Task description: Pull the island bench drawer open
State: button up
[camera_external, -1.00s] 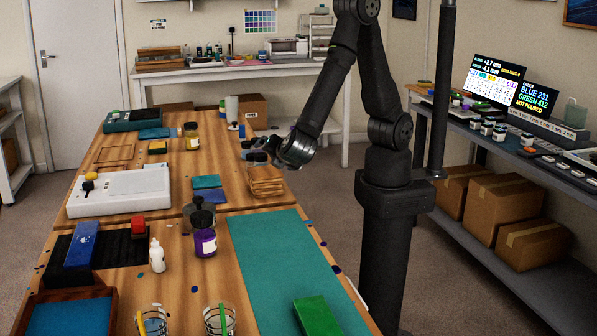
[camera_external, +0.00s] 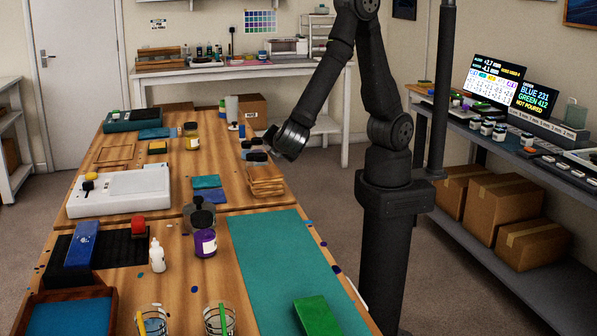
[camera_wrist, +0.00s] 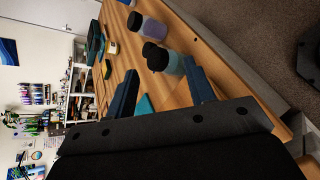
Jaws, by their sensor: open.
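The island bench (camera_external: 225,290) is a long wooden-topped table running away from the camera. In the external view no drawer front or handle can be made out; the bench's side is mostly hidden. My gripper (camera_external: 253,148) is over the bench's right side, near a stack of wooden pieces (camera_external: 265,180). In the wrist view my gripper (camera_wrist: 160,82) has its two dark fingers spread apart, with nothing held between them. The bench top (camera_wrist: 180,30) shows tilted there, with its edge running down to the right. I cannot tell a drawer there.
A purple-labelled bottle (camera_external: 205,243), a white bottle (camera_external: 157,255) and a teal mat (camera_external: 285,260) lie on the near bench. A white device (camera_external: 120,190) sits at left. Dark-capped jars (camera_wrist: 160,60) show beyond the fingers. Cardboard boxes (camera_external: 500,205) fill the right shelf.

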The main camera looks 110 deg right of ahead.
jog(key=c, duration=0.4)
jog(key=shift+r, duration=0.4)
jog(key=shift+c, duration=0.2)
notch_tip(320, 180, up, 4)
jog(key=a, duration=0.1)
jog(key=s+a+n+t+y, duration=0.2)
jog(key=a+t, duration=0.3)
jog(key=a, duration=0.8)
jog(key=s+a+n+t+y, duration=0.1)
jog(key=a+n+t, duration=0.3)
jog(key=a, duration=1)
jog(key=s+a+n+t+y, duration=0.3)
jog(key=s+a+t+y, duration=0.45)
jog(key=s+a, duration=1.3)
notch_tip(320, 180, down, 24)
jog(key=s+d+g+y, duration=0.1)
jog(key=d+y, duration=0.1)
jog(key=x, duration=1.6)
jog(key=shift+w+a+r, duration=0.1)
jog(key=shift+w, duration=0.15)
